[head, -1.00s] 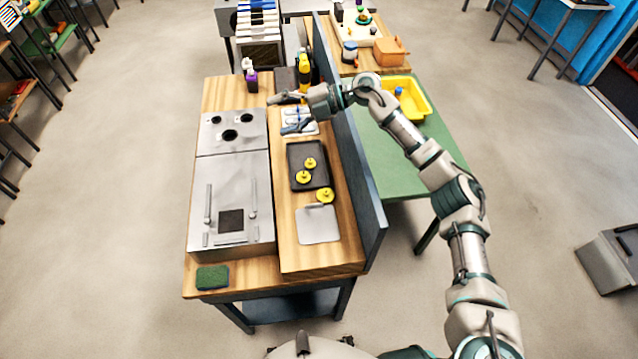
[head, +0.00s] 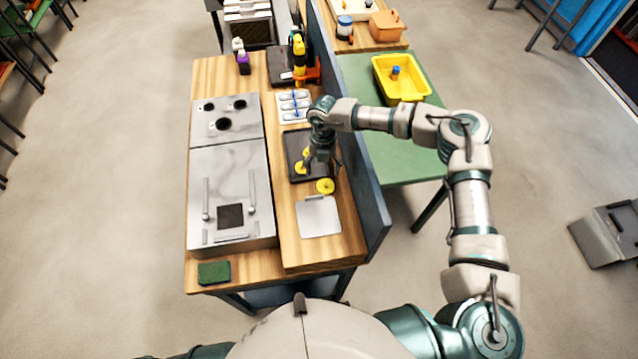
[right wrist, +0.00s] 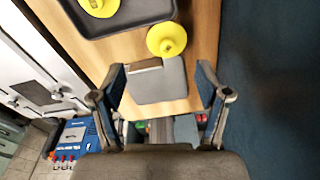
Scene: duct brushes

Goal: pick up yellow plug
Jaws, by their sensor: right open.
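Three yellow plugs are in the head view. One yellow plug (head: 325,186) lies on the wood beside the dark tray's near right corner; it also shows in the right wrist view (right wrist: 167,39). A second plug (head: 300,168) lies in the dark tray (head: 297,142), and a third (head: 306,153) is there partly hidden behind my gripper. My right gripper (head: 322,166) points down over the tray's right side, just beyond the plug on the wood. In the right wrist view my gripper (right wrist: 161,68) is open and empty, with that plug ahead of its fingertips. My left gripper is out of view.
A grey plate (head: 318,217) lies on the bench in front of the plug. A dark upright panel (head: 362,175) runs along the bench's right side. A marble-look metal box (head: 230,180) stands to the left. A yellow bin (head: 425,84) is on the green table.

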